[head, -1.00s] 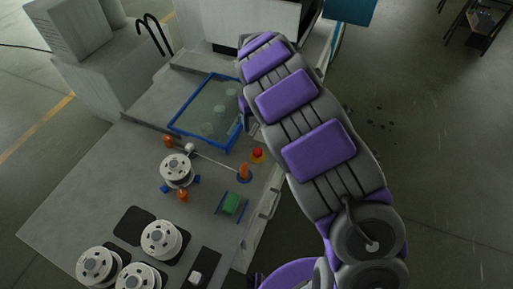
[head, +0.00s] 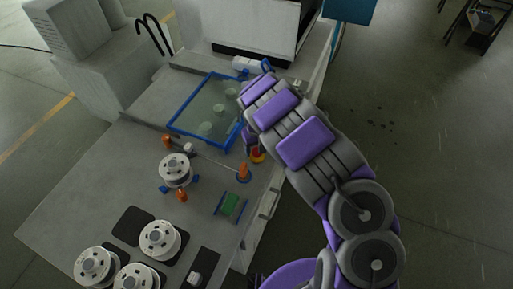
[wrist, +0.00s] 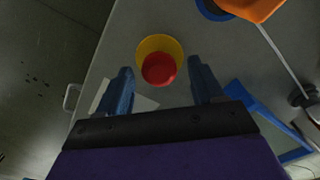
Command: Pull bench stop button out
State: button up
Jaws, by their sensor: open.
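The bench stop button is a red mushroom cap (wrist: 159,69) on a yellow round base (wrist: 158,46). In the wrist view it lies just beyond and between the two blue fingers of my gripper (wrist: 161,88). The gripper is open and no finger visibly touches the cap. In the head view the red cap (head: 256,154) and yellow base (head: 259,160) show near the bench's right edge, partly covered by my arm. My fingertips are mostly hidden there behind the arm.
An orange post on a blue disc (head: 243,173) stands close to the button, with a thin wire running to a white spool (head: 176,170). A blue-framed tray (head: 195,137) lies behind.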

grip_shut()
dwell(0.7)
